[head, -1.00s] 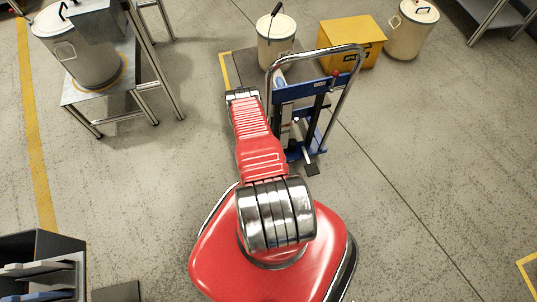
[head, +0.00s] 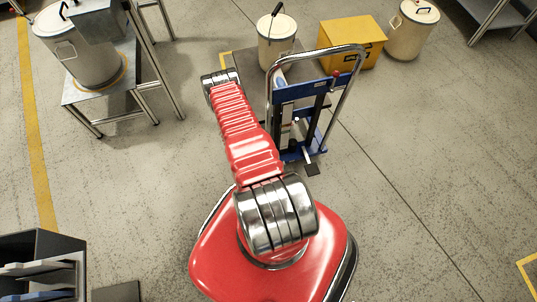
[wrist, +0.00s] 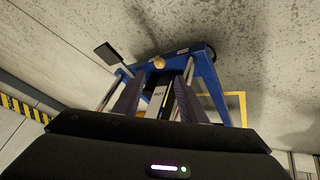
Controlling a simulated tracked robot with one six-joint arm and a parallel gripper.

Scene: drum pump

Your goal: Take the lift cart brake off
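The lift cart (head: 299,90) has a blue frame, a bent chrome handle and a red knob near the top. A dark pedal (head: 311,169) sticks out low on its near side. A dark pedal (wrist: 107,53) also shows in the wrist view, beside the blue cart frame (wrist: 205,66) and a small orange knob (wrist: 159,62). I cannot tell which part is the brake. My gripper (wrist: 158,98) has two fingers apart with nothing held between them; the cart's labelled part shows beyond.
A white lidded bucket (head: 276,43) and a yellow box (head: 346,42) stand behind the cart. Another bucket (head: 412,30) is at the back right. The floor right of the cart is clear.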

